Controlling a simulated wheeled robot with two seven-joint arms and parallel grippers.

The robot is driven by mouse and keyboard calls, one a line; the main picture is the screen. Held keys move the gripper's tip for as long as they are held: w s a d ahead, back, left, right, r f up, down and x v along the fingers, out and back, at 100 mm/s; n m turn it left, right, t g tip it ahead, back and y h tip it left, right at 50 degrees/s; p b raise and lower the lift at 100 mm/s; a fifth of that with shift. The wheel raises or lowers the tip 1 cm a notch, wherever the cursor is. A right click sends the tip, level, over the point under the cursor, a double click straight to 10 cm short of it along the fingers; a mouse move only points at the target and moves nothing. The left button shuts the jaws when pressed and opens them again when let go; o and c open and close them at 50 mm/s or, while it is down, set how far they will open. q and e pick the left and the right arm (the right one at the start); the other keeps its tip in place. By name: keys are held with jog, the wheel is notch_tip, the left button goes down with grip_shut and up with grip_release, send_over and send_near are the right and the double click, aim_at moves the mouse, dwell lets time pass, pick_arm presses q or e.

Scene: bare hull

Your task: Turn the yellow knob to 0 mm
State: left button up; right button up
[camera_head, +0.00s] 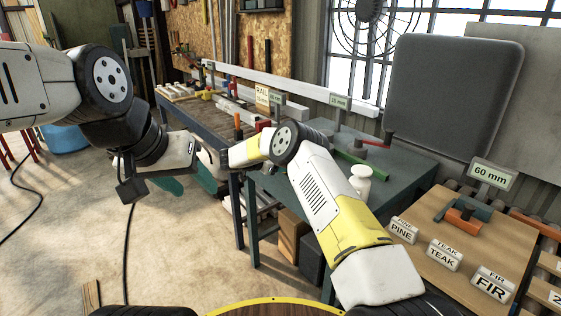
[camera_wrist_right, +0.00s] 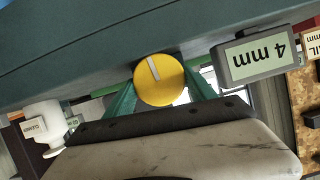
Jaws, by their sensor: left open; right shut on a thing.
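The yellow knob (camera_wrist_right: 160,80) with a white pointer line shows in the right wrist view, on the front of a dark teal surface (camera_wrist_right: 70,50). The line points up and slightly left in that view. My right gripper (camera_wrist_right: 162,95) has its green fingers on either side of the knob and is shut on it. A display (camera_wrist_right: 262,55) beside the knob reads 4 mm, upside down in that view. In the head view I cannot make out the knob. My left gripper (camera_head: 187,181) is open and empty, left of the benches, with its green fingers apart.
A teal bench (camera_head: 400,170) carries a white bottle (camera_head: 361,182) and clamps. A wooden board (camera_head: 435,215) holds PINE, TEAK and FIR blocks near a 60 mm display (camera_head: 490,176). A large grey panel (camera_head: 455,95) stands behind. The concrete floor at left is mostly clear.

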jog(key=shift+w+a+n+g+h, duration=0.1)
jog(key=shift+n+g+h, duration=0.35)
jog(key=shift+n, duration=0.55)
jog(key=shift+w+a+n+g+h, duration=0.1)
jog(key=shift+n+g+h, duration=0.35)
jog(key=shift+n, duration=0.55)
jog(key=o, duration=1.4)
jog(key=shift+d, duration=0.1)
